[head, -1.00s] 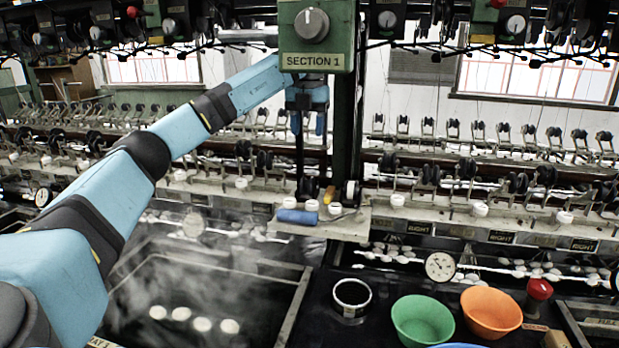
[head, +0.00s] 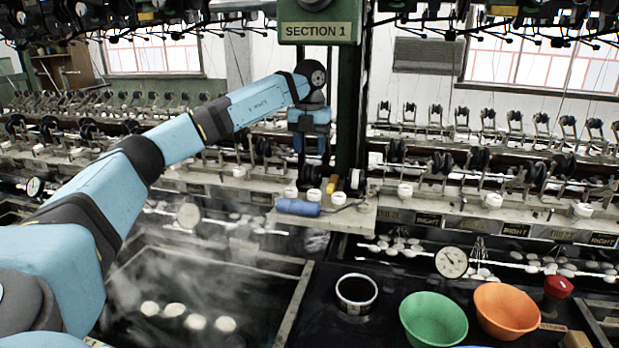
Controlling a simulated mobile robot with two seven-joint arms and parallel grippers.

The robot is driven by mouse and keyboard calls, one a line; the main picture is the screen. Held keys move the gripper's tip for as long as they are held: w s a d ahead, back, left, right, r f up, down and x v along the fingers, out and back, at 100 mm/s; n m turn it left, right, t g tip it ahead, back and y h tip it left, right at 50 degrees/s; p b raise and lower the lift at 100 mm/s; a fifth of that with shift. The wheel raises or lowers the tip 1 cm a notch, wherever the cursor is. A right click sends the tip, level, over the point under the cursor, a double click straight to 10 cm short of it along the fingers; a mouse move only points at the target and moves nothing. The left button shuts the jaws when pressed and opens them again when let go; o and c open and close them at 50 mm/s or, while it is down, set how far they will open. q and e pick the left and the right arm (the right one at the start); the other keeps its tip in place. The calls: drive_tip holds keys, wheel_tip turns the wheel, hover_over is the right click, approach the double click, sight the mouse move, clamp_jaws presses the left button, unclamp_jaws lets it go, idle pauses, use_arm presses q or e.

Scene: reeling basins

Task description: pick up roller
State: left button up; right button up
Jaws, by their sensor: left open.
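The roller, a small blue cylinder (head: 297,207), lies on its side on the pale shelf (head: 330,222) below the green post. A thin grey piece, which may be its handle, shows at its right end. My left gripper (head: 313,178) points down above and just behind the blue cylinder, with its dark fingers apart and nothing seen between them. I cannot tell the exact gap between the fingertips and the shelf items. My right gripper is not in view.
A yellow item (head: 331,184) and white spools (head: 338,198) sit close around the roller. The green "SECTION 1" post (head: 348,110) stands right of my gripper. Below are a steaming basin (head: 292,300), a black-and-white cup (head: 357,292), a green bowl (head: 433,318) and an orange bowl (head: 507,310).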

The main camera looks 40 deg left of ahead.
use_arm(q)
wheel_tip(320, 180, down, 4)
drive_tip(key=shift+s+f+b, duration=0.15)
drive_tip(key=shift+b, duration=0.3)
drive_tip(key=c, duration=0.8)
drive_tip(key=shift+o, duration=0.2)
drive_tip(key=shift+r, duration=0.45)
wheel_tip(320, 180, up, 3)
drive_tip(key=shift+s+d+f+p, duration=0.1)
drive_tip(key=shift+s+d+p, duration=0.05)
drive_tip(key=shift+p, duration=0.5)
drive_tip(key=s+d, duration=0.4)
drive_tip(key=s, duration=0.3)
drive_tip(key=s+d+p, duration=0.1)
drive_tip(key=s+d, duration=0.3)
drive_tip(key=s, duration=0.4)
drive_tip(key=shift+s+d, duration=0.25)
